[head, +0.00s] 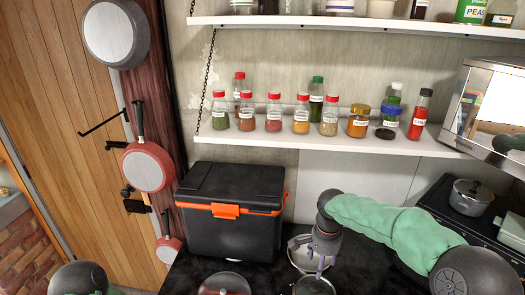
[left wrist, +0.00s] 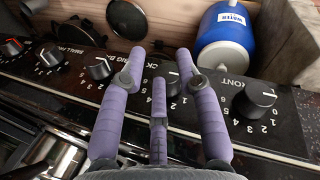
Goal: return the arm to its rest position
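In the left wrist view my left gripper (left wrist: 160,62) has purple fingers spread apart, with nothing between them. It is in front of a black stove panel with several knobs. In the head view only a dark rounded part of my left arm (head: 78,279) shows at the bottom left corner; its gripper is out of that view. My right arm (head: 400,225), in a green sleeve, reaches in from the right. My right gripper (head: 318,266) points down over the dark counter, in front of a light round pan (head: 298,241). Its fingers are too small to tell open from shut.
A black cooler with an orange latch (head: 232,210) stands left of my right gripper. A shelf of spice jars (head: 340,140) runs above. A lidded pot (head: 470,197) sits at right. A blue water container (left wrist: 226,38) lies beyond the knobs (left wrist: 254,99).

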